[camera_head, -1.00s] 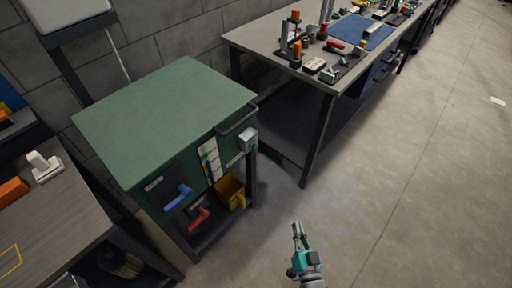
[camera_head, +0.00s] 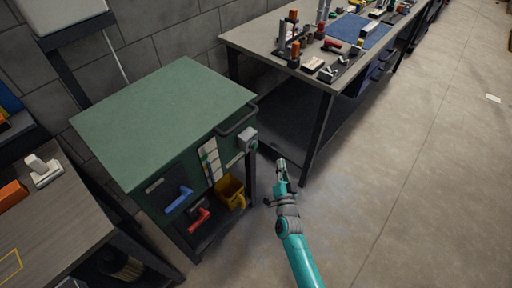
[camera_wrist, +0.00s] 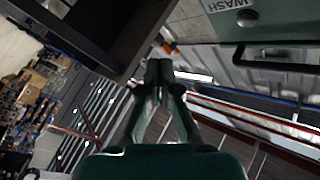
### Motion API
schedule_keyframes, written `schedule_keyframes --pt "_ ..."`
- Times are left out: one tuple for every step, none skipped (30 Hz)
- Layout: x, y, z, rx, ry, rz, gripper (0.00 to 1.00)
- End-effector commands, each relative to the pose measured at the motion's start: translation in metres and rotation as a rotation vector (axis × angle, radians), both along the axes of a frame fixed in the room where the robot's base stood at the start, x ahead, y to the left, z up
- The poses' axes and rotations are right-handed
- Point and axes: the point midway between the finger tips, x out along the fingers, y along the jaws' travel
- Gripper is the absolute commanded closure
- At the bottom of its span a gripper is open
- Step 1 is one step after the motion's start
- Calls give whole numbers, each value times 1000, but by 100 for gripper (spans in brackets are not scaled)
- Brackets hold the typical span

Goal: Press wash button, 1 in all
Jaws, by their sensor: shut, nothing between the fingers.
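The green cabinet (camera_head: 165,110) carries a small grey box (camera_head: 247,138) on its front near the right corner; I cannot make out a button on it in the head view. In the wrist view a white label reading WASH (camera_wrist: 230,4) sits on a green surface at the top, with a small dark round spot (camera_wrist: 247,18) beside it; I cannot tell whether this is the button. My gripper (camera_head: 281,163) is shut and empty, to the right of and below the grey box in the head view, apart from it. Its fingers also show in the wrist view (camera_wrist: 159,72).
A dark handle (camera_head: 237,119) runs along the cabinet's front edge. Blue (camera_head: 179,199) and red (camera_head: 200,218) handled items and a yellow bin (camera_head: 231,190) sit below. A workbench (camera_head: 262,42) with tools stands behind right.

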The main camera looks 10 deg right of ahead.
Motion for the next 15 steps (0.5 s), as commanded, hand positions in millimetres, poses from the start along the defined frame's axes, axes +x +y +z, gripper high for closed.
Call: schedule_keyframes --pt "0 0 0 1 0 0 100" --pt "0 0 0 1 0 0 100" --pt "0 0 0 0 0 0 100" --pt "0 0 0 0 0 0 100" --pt "0 0 0 0 0 0 100" --pt "0 0 0 0 0 0 100" --pt "0 0 0 0 1 1 100" --pt "0 0 0 0 1 1 100" --pt "0 0 0 0 1 1 100" --pt "1 1 0 0 1 1 100" --pt "1 1 0 0 1 1 100" --pt "3 2 0 1 1 1 100" --pt "4 3 -1 0 1 1 100" --pt "6 5 -1 -1 0 1 100" --pt "9 7 -1 0 0 1 100"
